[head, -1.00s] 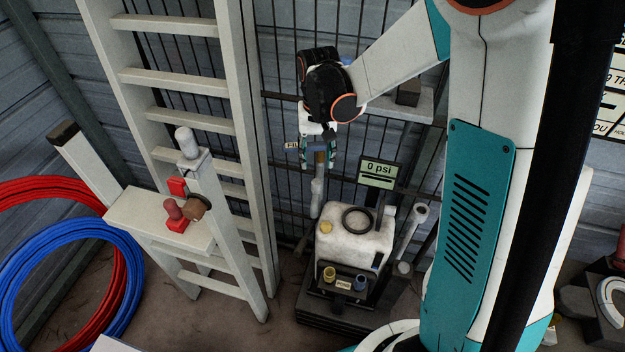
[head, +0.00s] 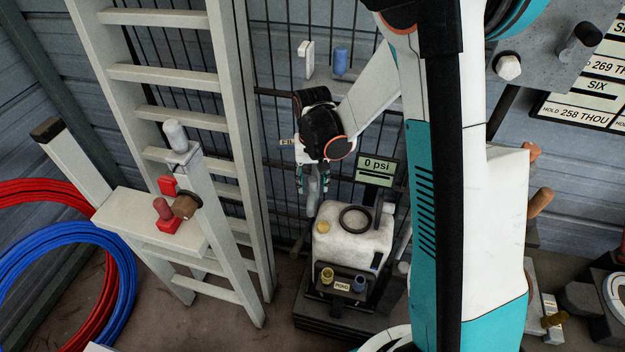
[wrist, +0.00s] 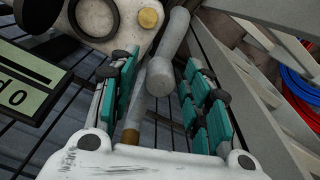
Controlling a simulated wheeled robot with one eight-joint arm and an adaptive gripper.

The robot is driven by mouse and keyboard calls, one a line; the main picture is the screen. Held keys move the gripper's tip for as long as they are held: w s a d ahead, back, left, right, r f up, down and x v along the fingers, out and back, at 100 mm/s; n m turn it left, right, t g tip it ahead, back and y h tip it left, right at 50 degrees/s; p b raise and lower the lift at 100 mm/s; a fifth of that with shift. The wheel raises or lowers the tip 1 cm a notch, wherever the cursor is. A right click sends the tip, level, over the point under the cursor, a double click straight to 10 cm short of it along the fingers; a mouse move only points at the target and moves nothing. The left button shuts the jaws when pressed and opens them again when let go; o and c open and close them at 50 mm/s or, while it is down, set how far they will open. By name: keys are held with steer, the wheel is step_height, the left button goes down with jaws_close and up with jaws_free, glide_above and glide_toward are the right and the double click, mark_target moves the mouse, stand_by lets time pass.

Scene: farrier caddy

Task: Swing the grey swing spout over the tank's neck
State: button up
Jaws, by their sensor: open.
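The tank (head: 335,245) is a worn white box low by the wire fence, with a black ring (head: 355,218) and a yellow cap (head: 323,228) on top. My gripper (head: 312,188) hangs fingers-down just behind and left of the tank's top. In the wrist view the teal-padded fingers of my gripper (wrist: 160,65) are apart. The grey swing spout (wrist: 175,35) shows there as a jointed pipe between and beyond the fingers; I cannot tell if a finger touches it. The black ring (wrist: 95,15) is partly cut off there, left of the spout. In the head view my gripper mostly hides the spout.
A sign reading 0 psi (head: 375,170) stands close behind the tank. A pale ladder (head: 165,75) and a bench with red parts (head: 150,220) are at left, near red and blue hose coils (head: 70,270). Wire fence (head: 275,150) backs the gripper.

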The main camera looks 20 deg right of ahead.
jaws_close()
steer(key=d+n, duration=0.2)
steer(key=s+d+n, duration=0.1)
steer(key=d+n, duration=0.1)
steer(key=shift+b, duration=0.35)
jaws_free()
steer(key=shift+a, duration=0.15)
